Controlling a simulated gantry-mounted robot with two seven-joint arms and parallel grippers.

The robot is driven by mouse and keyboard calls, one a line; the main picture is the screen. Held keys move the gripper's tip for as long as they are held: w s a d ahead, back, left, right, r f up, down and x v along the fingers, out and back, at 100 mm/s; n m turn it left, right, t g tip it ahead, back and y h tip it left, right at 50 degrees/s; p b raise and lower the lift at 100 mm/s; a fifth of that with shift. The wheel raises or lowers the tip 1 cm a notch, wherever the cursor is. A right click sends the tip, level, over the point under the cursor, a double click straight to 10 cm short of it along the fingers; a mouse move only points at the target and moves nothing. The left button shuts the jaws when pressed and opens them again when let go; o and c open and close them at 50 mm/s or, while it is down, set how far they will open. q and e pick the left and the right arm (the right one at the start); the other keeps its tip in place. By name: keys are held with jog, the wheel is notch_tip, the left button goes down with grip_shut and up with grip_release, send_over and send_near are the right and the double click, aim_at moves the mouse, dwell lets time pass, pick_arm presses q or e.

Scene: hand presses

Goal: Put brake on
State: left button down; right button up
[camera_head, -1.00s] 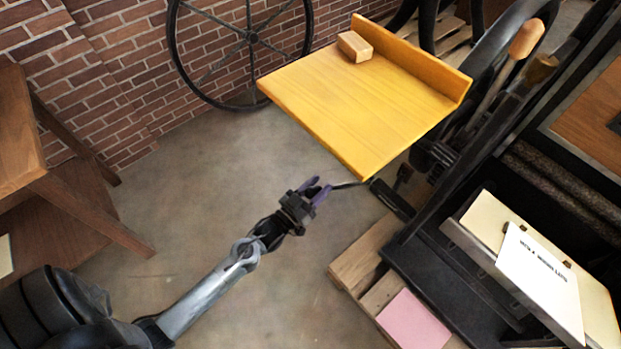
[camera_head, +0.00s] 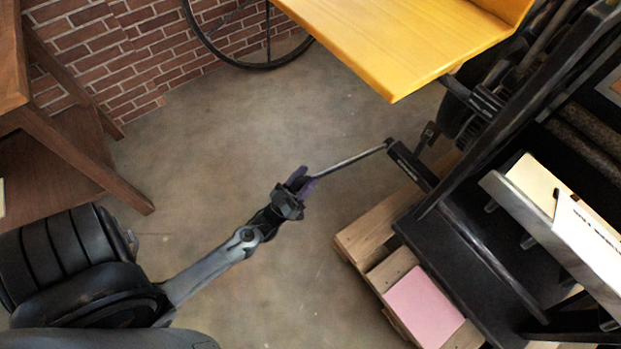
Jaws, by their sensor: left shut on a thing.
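The brake looks to be the thin metal lever (camera_head: 350,159) that slants from a black bracket (camera_head: 411,165) on the press down to the left. My left gripper (camera_head: 304,181), with purple fingertips, is at the lever's free lower-left end and is shut on it. The dark press (camera_head: 470,240) stands on the right, and its top runs out of the picture. My right gripper is not in view.
A yellow wooden board (camera_head: 410,45) juts from the press above the lever. A wooden pallet (camera_head: 376,232) with a pink sheet (camera_head: 424,305) lies under the press. A wooden table (camera_head: 60,140) stands left. The concrete floor (camera_head: 200,180) between is clear.

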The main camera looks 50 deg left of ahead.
pick_arm(q)
jog(key=shift+s+f, duration=0.1)
jog(key=shift+f, duration=0.4)
jog(key=c, duration=0.9)
grip_release()
jog(key=shift+o, duration=0.9)
jog(key=shift+r, duration=0.15)
jog(key=shift+s, duration=0.2)
jog(key=p+v, duration=0.2)
jog(key=v, duration=0.8)
jog(key=shift+s, duration=0.2)
